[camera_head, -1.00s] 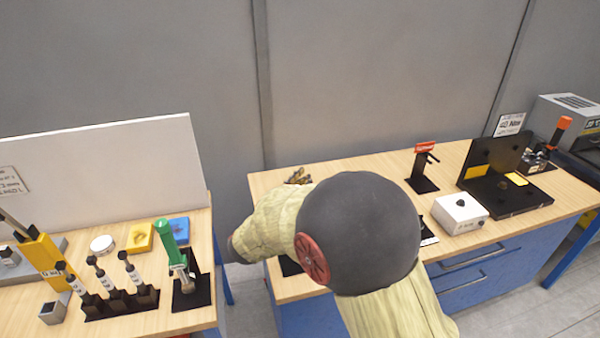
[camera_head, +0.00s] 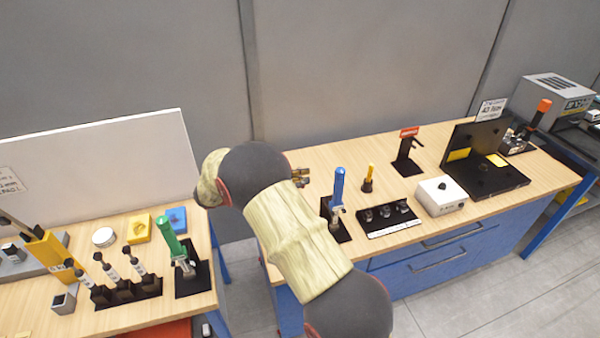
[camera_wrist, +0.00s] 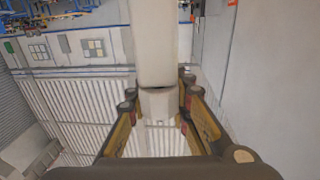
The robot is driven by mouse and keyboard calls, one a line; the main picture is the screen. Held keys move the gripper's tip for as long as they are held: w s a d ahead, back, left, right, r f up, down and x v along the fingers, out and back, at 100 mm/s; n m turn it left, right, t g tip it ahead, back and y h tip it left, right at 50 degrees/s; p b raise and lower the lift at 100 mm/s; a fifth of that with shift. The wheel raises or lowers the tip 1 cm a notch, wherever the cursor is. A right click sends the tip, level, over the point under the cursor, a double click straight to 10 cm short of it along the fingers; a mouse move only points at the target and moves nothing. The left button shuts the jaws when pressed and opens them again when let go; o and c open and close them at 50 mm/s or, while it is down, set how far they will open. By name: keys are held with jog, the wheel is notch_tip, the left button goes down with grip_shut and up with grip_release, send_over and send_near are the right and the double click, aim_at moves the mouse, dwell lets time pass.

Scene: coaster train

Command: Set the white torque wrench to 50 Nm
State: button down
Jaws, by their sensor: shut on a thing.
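The white torque wrench is most likely the pale cylindrical shaft (camera_wrist: 157,40) in the wrist view. It runs from the top edge down between my fingers. My gripper (camera_wrist: 158,100) is shut on it, with one finger on each side. The wrench cannot be made out there. Its scale and setting cannot be read in either view.
A blue-handled tool (camera_head: 338,187) stands on the right bench (camera_head: 365,157). A yellow-handled tool (camera_head: 368,176), a black socket tray (camera_head: 390,228), a white box with a knob (camera_head: 440,197) and a black stand (camera_head: 408,155) are beside it. A green-handled tool (camera_head: 170,235) stands on the left bench.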

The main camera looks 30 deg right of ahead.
jog(key=m+g+p, duration=0.1)
jog(key=p, duration=0.1)
jog(key=m+g+y+p, duration=0.1)
jog(key=p, duration=0.2)
jog(key=s+g+y+p, duration=0.1)
jog(key=g+p, duration=0.1)
jog(key=p, duration=0.1)
jog(key=shift+a+r+m, duration=0.2)
jog(key=shift+r+m, duration=0.1)
jog(key=shift+m, duration=0.1)
jog(key=g+p, duration=0.1)
jog(key=p, duration=0.1)
jog(key=shift+s+a+m+y+p, duration=0.1)
jog(key=shift+m+y+p, duration=0.25)
jog(key=shift+m+y, duration=0.05)
jog(key=p, duration=0.4)
jog(key=shift+s+a+m+g+y+p, duration=0.1)
jog(key=shift+m+g+y+p, duration=0.25)
jog(key=shift+m+g+y, duration=0.05)
jog(key=shift+s+a+f+m+g+y+p, duration=0.1)
jog(key=shift+f+m+g+y+p, duration=0.25)
jog(key=shift+p, duration=0.85)
jog(key=shift+r, duration=0.1)
jog(key=c, duration=1.6)
grip_release()
jog(key=shift+o, duration=0.3)
jog(key=shift+f+b, duration=0.3)
jog(key=shift+b, duration=1.45)
